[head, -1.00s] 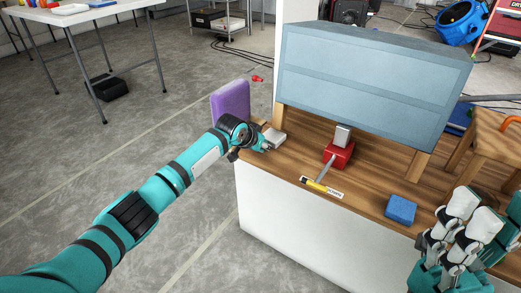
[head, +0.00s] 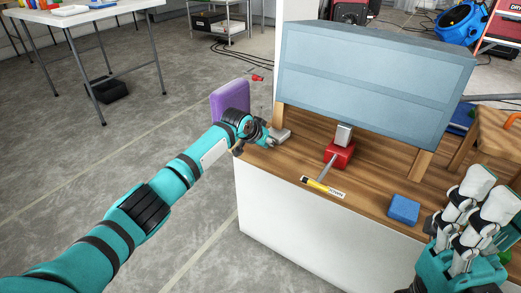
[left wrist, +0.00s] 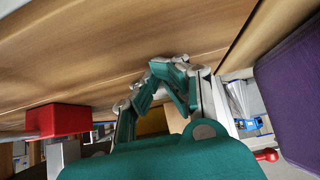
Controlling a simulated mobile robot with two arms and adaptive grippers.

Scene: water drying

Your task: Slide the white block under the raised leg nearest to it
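The white block (head: 281,135) lies flat on the wooden top, beside the left leg (head: 278,116) of the raised blue-grey cabinet (head: 375,85). I cannot tell whether any of it is under that leg. My left gripper (head: 267,140) is at the block's left side, close against it. In the left wrist view the fingertips of my left gripper (left wrist: 170,66) come together and look shut; I cannot make out the block clearly there. My right gripper (head: 490,192) is at the lower right, its fingers apart and empty.
A red jack (head: 339,155) with a grey lever stands under the cabinet; it also shows in the left wrist view (left wrist: 60,119). A purple pad (head: 231,101) stands beyond the left edge.

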